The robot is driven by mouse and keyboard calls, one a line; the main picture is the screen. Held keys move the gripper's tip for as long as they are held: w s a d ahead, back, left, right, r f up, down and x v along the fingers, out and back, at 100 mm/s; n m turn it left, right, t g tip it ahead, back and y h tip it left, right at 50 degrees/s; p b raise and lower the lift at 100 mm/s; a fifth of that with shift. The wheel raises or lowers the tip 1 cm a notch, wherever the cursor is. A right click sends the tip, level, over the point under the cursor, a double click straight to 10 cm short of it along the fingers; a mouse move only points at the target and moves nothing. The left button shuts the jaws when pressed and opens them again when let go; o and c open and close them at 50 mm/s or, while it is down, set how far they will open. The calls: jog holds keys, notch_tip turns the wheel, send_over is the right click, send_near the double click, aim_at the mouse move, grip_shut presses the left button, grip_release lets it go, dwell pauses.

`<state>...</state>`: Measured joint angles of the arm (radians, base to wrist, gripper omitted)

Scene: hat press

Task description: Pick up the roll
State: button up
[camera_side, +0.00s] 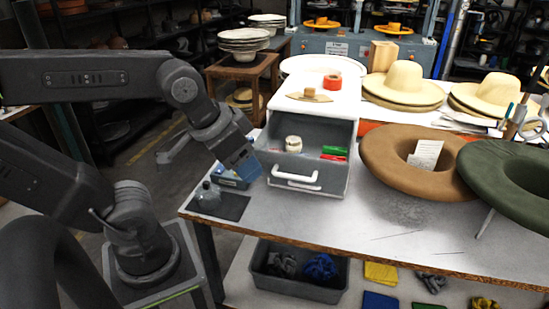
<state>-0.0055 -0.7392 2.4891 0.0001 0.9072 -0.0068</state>
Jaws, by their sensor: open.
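A small cream-coloured roll (293,144) sits in the open grey drawer (283,171), towards its left side. A red-orange ring, like a roll of tape (332,81), lies on top of the white cabinet (342,101). My gripper (252,172) is open, with bluish fingers pointing down and right. It is just left of the drawer front, apart from both the cream roll and the red ring. The space between the fingers is hard to make out at this size.
Red and green items (334,153) lie on the drawer's right side. A white handle (296,181) sticks out in front. A brown hat form (405,184) and a green one (505,190) stand right of the cabinet. The table's front middle (330,218) is clear.

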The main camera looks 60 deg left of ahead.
jog(key=w+a+r+n+g, duration=0.3)
jog(key=w+a+n+g, duration=0.45)
jog(key=w+a, duration=0.6)
jog(key=shift+n+t, duration=0.65)
jog(key=shift+t, duration=0.3)
jog(key=f, duration=1.3)
jog(key=shift+w+d+f, duration=0.1)
jog(key=shift+w+f, duration=0.2)
jog(key=c, duration=0.7)
